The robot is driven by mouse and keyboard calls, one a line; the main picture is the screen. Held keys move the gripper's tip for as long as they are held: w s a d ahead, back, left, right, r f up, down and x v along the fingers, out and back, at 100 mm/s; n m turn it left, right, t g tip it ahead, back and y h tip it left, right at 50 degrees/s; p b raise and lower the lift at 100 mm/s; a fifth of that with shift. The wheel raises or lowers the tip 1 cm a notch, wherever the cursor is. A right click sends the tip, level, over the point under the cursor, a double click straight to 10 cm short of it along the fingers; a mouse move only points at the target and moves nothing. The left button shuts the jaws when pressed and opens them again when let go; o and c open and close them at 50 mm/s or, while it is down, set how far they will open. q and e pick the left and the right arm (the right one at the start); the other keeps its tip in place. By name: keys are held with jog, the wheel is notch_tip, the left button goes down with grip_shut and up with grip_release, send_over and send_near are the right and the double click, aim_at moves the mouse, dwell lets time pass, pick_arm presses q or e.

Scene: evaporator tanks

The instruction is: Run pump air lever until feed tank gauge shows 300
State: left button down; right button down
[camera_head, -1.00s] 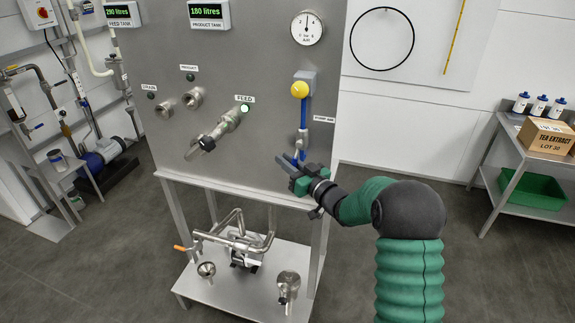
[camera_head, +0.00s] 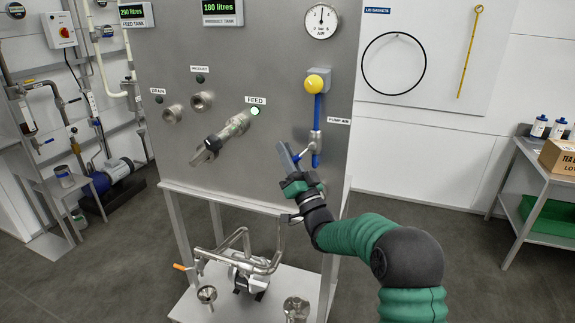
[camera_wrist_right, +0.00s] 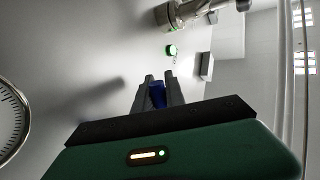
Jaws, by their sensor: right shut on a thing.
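The feed tank gauge (camera_head: 136,14) reads 290 litres in green digits. The fingers partly hide the lever. My left gripper is in neither view.
The product tank gauge (camera_head: 222,11) reads 180 litres. A round air dial (camera_head: 321,20) sits above the yellow fitting (camera_head: 318,83). The feed valve (camera_head: 222,137) juts from the panel, left of my gripper, with a lit green lamp (camera_head: 254,111). A side table (camera_head: 540,160) stands at right.

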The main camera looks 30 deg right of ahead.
jog(key=shift+m, duration=0.3)
jog(key=c, duration=1.4)
grip_release()
jog(key=shift+d, duration=0.1)
jog(key=b+v, duration=0.1)
jog(key=v, duration=1.6)
jog(key=shift+w+f, duration=0.2)
dwell(3.9)
